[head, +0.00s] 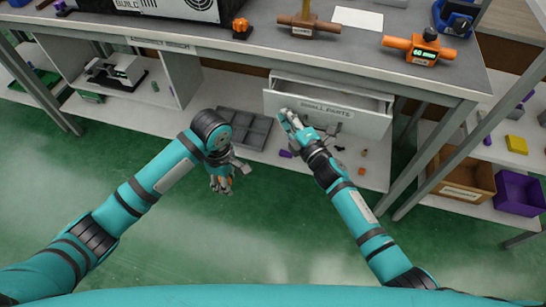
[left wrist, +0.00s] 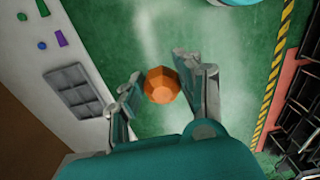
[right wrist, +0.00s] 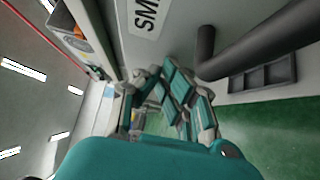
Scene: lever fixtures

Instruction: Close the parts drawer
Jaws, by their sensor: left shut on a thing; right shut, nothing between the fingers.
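The parts drawer (head: 355,118), white with a "SMALL PARTS" label, sticks out under the workbench, with its open top showing. Its label (right wrist: 146,14) and dark bar handle (right wrist: 228,52) show close up in the right wrist view. My right gripper (head: 289,121) is shut and empty at the left part of the drawer front; whether it touches the front I cannot tell. My left gripper (head: 222,184) hangs low, left of the drawer and clear of it. It is shut on an orange faceted piece (left wrist: 161,85), seen between its fingers in the left wrist view.
A grey divided tray (head: 243,128) and several small loose parts lie on the lower shelf below the drawer. A table leg (head: 435,158) stands right of the drawer. Cardboard (head: 462,180) and purple bins (head: 520,192) are further right. The green floor in front is clear.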

